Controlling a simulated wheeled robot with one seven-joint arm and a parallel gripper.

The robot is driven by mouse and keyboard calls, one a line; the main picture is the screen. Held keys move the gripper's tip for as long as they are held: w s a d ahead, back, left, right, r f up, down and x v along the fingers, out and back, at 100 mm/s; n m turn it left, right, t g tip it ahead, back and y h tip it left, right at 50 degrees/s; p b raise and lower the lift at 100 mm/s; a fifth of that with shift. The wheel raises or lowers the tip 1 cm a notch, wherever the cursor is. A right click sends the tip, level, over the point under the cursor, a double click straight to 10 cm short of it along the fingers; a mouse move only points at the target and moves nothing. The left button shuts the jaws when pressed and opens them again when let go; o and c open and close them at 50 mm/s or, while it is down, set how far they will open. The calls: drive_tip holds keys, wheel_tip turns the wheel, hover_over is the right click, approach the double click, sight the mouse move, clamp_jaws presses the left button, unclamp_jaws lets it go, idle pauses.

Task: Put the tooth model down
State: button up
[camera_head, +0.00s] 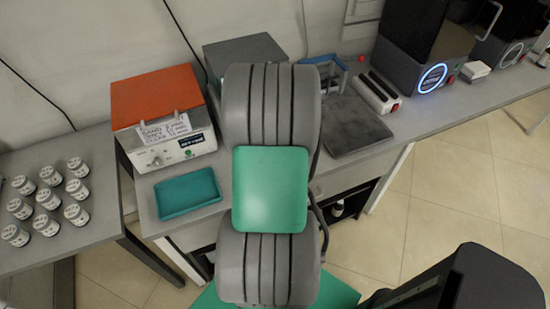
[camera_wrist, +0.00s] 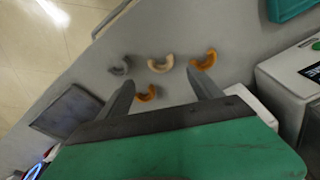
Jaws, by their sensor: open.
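In the wrist view my gripper (camera_wrist: 159,76) is open, its two fingers apart with nothing held between them. Several small arch-shaped tooth models lie on the grey table below: a grey one (camera_wrist: 120,67) at left, a beige one (camera_wrist: 160,68) in the middle, an orange one (camera_wrist: 204,60) at right, and another orange one (camera_wrist: 147,96) closer to my gripper, beside the left finger in the picture. I cannot tell the height of the fingertips above the table. In the head view my arm hides the gripper and the models.
A teal tray (camera_head: 188,193) lies left of my arm, before an orange-topped device (camera_head: 158,125). A dark square plate (camera_head: 352,127) lies right, near a white-and-black block (camera_head: 378,92) and black machines (camera_head: 425,45). White jars (camera_head: 48,198) stand on the left table.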

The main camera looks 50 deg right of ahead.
drive_tip(key=f, duration=0.2)
drive_tip(key=f+p, duration=0.1)
drive_tip(key=f, duration=0.1)
drive_tip(key=w+f, duration=0.1)
drive_tip(key=f, duration=0.2)
drive_tip(key=shift+d, duration=0.35)
drive_tip(key=c, duration=1.6)
